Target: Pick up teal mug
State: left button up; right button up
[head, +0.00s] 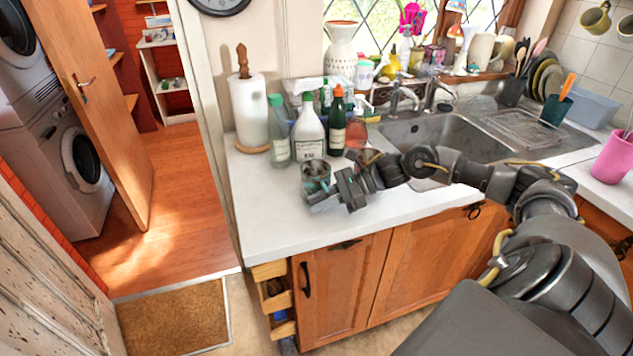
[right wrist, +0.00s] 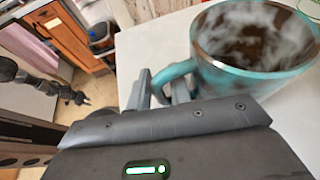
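The teal mug (head: 316,170) stands upright near the front of the white counter, with a dark, streaky inside. In the right wrist view the mug (right wrist: 255,62) is at the upper right, its handle toward my gripper. My right gripper (head: 334,196) is beside the mug, low over the counter. In the wrist view the handle lies between its two fingers (right wrist: 163,90), one inside the loop and one outside. The gap is narrow and the fingers look closed on the handle. My left gripper (right wrist: 76,98) shows small and dark in the wrist view; its finger state is unclear.
The sink (head: 440,135) lies to the right, behind my right arm. Counter left and in front of the mug is clear.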

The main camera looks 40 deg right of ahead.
pick_arm(q)
jog(key=shift+a, duration=0.1)
pick_arm(e)
jog(key=shift+a, duration=0.1)
grip_shut()
pick_arm(q)
jog(key=shift+w+f, duration=0.1)
pick_arm(e)
jog(key=shift+w+r, duration=0.1)
